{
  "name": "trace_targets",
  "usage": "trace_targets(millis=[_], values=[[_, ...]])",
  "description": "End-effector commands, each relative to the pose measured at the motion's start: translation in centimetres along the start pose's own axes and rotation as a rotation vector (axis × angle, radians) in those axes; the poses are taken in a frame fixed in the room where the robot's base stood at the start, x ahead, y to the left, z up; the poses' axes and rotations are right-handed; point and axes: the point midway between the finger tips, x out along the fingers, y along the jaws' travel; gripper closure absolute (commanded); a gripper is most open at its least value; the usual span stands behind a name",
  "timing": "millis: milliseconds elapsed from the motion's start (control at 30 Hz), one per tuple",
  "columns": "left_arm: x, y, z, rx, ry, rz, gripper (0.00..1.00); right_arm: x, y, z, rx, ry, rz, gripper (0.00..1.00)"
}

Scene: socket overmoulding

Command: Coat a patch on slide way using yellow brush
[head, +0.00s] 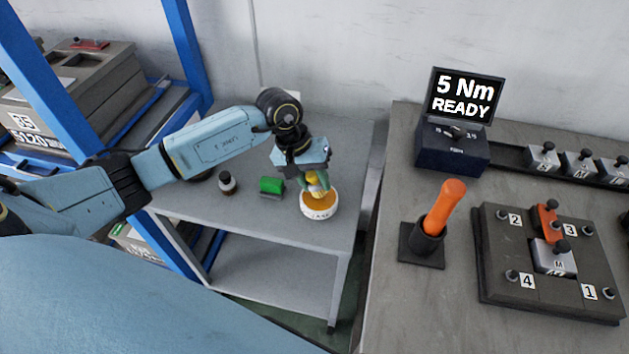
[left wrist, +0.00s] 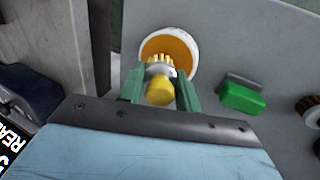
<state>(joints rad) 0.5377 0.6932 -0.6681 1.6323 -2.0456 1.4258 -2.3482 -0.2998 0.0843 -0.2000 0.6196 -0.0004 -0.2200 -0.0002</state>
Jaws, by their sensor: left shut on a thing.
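My left gripper (head: 318,180) is shut on the yellow brush (head: 315,187), bristles downward over a white tub (head: 320,212) of orange paste. In the left wrist view, the brush's yellow knob (left wrist: 160,91) sits between the green fingers (left wrist: 161,88). Its pale bristles overlap the near part of the orange paste (left wrist: 168,47); I cannot tell whether they touch it. No slide way can be made out for certain; a dark, blue-edged strip (head: 165,103) runs beside the mould block on the left rack. My right gripper is not in view.
A blue rack post (head: 187,50) rises behind my arm. The right bench holds an orange-handled tool (head: 445,208), a display (head: 464,96) and a numbered fixture (head: 500,250).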

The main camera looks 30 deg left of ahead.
Motion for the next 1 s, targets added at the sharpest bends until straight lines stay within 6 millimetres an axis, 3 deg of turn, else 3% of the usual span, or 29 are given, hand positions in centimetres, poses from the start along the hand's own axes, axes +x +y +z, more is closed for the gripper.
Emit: trace_targets(millis=[600,1000], values=[[-5.0,1.9,-0.1,0.002,0.003,0.002,0.89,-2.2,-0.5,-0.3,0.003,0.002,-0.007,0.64],[-5.3,2.0,-0.1,0.001,0.003,0.002,0.89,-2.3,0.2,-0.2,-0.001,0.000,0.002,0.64]])
